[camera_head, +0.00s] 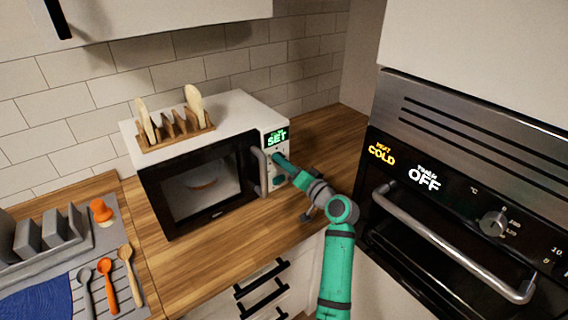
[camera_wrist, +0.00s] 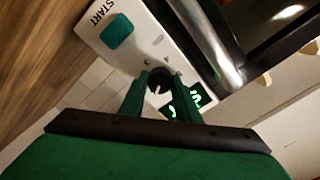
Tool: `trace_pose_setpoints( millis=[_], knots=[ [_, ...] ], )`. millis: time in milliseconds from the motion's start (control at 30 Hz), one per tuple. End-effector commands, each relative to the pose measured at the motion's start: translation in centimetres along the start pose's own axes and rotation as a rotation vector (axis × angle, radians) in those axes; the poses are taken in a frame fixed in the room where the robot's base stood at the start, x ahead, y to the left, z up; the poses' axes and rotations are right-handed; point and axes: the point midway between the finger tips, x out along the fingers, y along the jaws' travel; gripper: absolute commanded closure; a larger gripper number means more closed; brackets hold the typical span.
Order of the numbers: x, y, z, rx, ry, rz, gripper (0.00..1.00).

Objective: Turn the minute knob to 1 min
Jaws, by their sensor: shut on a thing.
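The microwave (camera_head: 235,115) stands on the wooden counter, and its green display (camera_head: 277,137) reads "SET" with a small unclear line above. My gripper (camera_head: 277,158) is at the control panel, just below the display. In the wrist view the two green fingers of my gripper (camera_wrist: 159,88) are closed around the dark round knob (camera_wrist: 158,80). A green START button (camera_wrist: 117,31) is on the same panel, apart from the fingers. The green display (camera_wrist: 188,102) is partly hidden by a finger.
The microwave door handle (camera_head: 259,170) is close beside the panel. An oven (camera_head: 440,190) with a long handle (camera_head: 450,245) stands to the right of my arm. A wooden rack (camera_head: 177,132) sits on the microwave. Spoons (camera_head: 107,285) lie at the lower left.

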Motion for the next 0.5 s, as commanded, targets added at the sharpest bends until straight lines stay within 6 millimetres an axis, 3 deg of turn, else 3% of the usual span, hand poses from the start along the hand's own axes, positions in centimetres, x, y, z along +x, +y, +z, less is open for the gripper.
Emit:
trace_pose_setpoints(
  millis=[367,400,433,500],
  knots=[
    [-0.08,0.07,-0.07,0.003,0.002,0.001,0.93],
    [-0.08,0.07,-0.07,0.003,0.002,0.001,0.61],
    [-0.08,0.07,-0.07,0.003,0.002,0.001,0.54],
    [-0.07,0.05,-0.06,0.003,0.002,0.001,0.52]
  ],
)
